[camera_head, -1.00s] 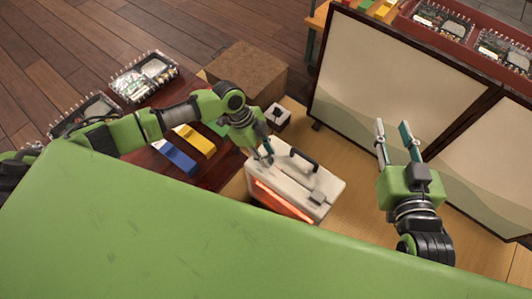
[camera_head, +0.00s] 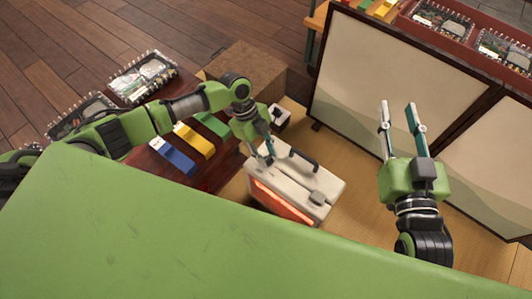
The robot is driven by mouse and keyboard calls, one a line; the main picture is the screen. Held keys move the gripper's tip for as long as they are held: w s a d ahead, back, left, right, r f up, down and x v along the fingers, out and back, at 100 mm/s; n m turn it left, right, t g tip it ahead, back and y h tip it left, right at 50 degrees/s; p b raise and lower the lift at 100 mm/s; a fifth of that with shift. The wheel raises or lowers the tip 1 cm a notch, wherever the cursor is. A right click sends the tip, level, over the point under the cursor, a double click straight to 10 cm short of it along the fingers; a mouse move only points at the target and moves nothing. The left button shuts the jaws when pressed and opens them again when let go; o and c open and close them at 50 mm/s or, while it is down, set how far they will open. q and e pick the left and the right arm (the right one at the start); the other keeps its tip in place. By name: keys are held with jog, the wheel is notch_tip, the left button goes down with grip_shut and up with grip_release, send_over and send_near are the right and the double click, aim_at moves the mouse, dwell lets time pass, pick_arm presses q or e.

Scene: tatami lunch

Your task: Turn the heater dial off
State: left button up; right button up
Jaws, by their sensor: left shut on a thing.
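The heater (camera_head: 300,190) is a cream box with a dark handle (camera_head: 303,158) on top and a glowing orange front (camera_head: 283,203). My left gripper (camera_head: 266,158) points down at the left end of the heater's top and is shut on the heater dial. The dial itself is hidden by the fingers. My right gripper (camera_head: 400,112) is open and empty, to the right of the heater in front of the folding screen.
The folding screen (camera_head: 395,85) stands behind on the right. A brown box (camera_head: 247,72), a small white box (camera_head: 280,114) and a low dark red table with blue (camera_head: 173,157), yellow (camera_head: 195,141) and green items lie left. Bare floor is right of the heater.

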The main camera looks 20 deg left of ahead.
pick_arm(q)
jog(key=o, duration=1.1)
jog(key=v, duration=1.2)
